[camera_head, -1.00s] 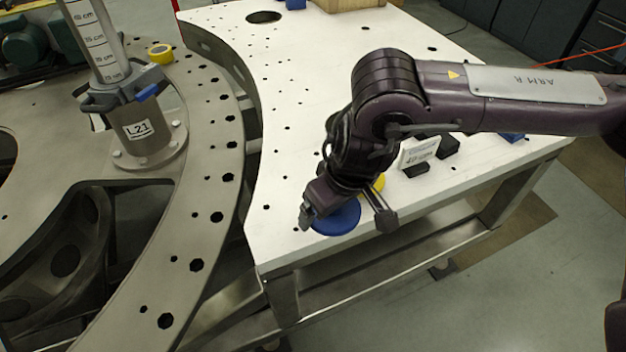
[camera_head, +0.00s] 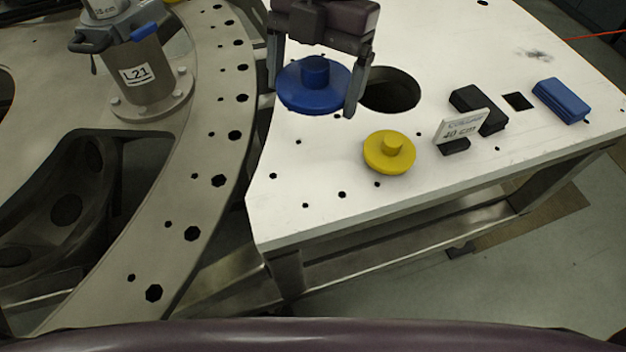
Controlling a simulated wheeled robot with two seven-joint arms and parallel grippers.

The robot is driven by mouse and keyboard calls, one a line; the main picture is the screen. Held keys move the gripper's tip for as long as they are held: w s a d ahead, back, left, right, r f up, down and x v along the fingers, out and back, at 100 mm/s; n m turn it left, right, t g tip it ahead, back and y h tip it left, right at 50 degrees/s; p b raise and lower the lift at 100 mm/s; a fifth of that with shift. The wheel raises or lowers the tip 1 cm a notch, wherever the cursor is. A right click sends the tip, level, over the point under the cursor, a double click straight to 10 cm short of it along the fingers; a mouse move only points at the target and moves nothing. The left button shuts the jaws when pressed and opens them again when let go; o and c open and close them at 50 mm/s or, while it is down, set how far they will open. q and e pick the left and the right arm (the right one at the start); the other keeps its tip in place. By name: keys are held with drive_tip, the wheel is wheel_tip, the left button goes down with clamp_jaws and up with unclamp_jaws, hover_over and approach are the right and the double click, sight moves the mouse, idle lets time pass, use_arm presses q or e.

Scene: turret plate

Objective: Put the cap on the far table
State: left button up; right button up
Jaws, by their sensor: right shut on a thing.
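A blue cap (camera_head: 313,92), a wide disc with a short round knob, is between the fingers of my right gripper (camera_head: 312,98). The gripper points down and is shut on the cap, which looks level. The cap shows over the white table (camera_head: 330,215), left of a large round hole (camera_head: 390,90); how far above the surface it is, I cannot tell. A yellow cap (camera_head: 390,155) of similar shape lies on the white table, nearer and to the right. My left gripper is not in view.
A sign reading 40 cm (camera_head: 461,126), a black block (camera_head: 480,108) and a blue block (camera_head: 561,101) stand to the right. The curved metal ring (camera_head: 205,165) with post L21 (camera_head: 140,75) is on the left. The table's front strip is clear.

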drive_tip(key=shift+s+a, duration=0.1)
hover_over(310, 187)
drive_tip(key=w, duration=0.1)
drive_tip(key=shift+n, duration=0.3)
drive_tip(key=f, duration=1.4)
drive_tip(key=shift+d+f+b, duration=0.2)
drive_tip(key=shift+b, duration=0.2)
wheel_tip(310, 187, down, 4)
drive_tip(key=shift+f+p, duration=0.2)
drive_tip(key=shift+p, duration=0.2)
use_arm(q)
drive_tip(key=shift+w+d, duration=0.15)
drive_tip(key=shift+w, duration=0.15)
use_arm(e)
drive_tip(key=shift+f, duration=0.35)
drive_tip(key=o, duration=0.9)
drive_tip(key=shift+f, duration=0.1)
drive_tip(key=shift+c, duration=0.2)
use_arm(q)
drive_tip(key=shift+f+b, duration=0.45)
use_arm(e)
drive_tip(key=v, duration=1.2)
drive_tip(key=shift+a, duration=0.15)
